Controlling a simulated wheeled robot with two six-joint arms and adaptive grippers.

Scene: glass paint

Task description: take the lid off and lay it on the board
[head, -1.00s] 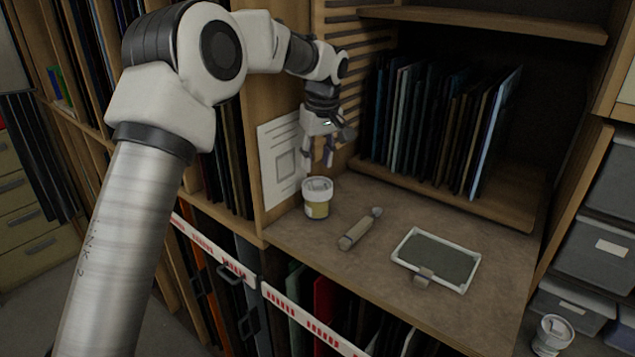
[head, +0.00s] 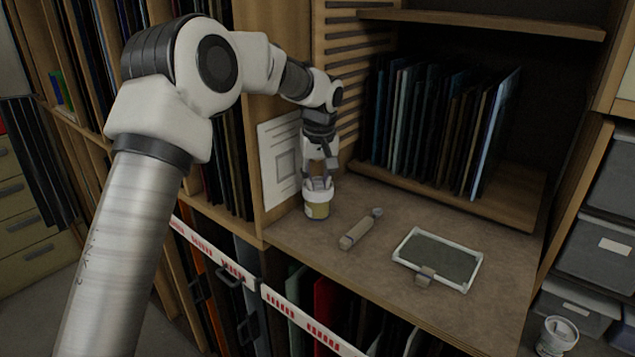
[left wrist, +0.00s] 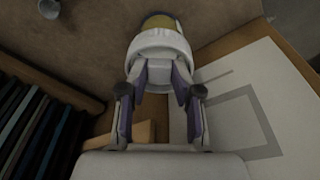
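A small jar with a yellowish body (head: 317,210) and a white lid (head: 318,197) stands upright at the left of the worktop. In the left wrist view the lid (left wrist: 160,42) lies just beyond the fingertips. My left gripper (head: 320,184) points down over the jar, fingers apart, with the tips at the lid. It also shows in the left wrist view (left wrist: 159,78). Whether the fingers press on the lid is unclear. A flat dark green board with a pale frame (head: 438,258) lies at the right, a small clip-like block on its front edge. My right gripper is out of view.
A paper sheet (head: 281,160) hangs on the panel behind the jar. Upright glass sheets (head: 430,125) stand in a rack at the back. The worktop (head: 315,245) is bare around the tool.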

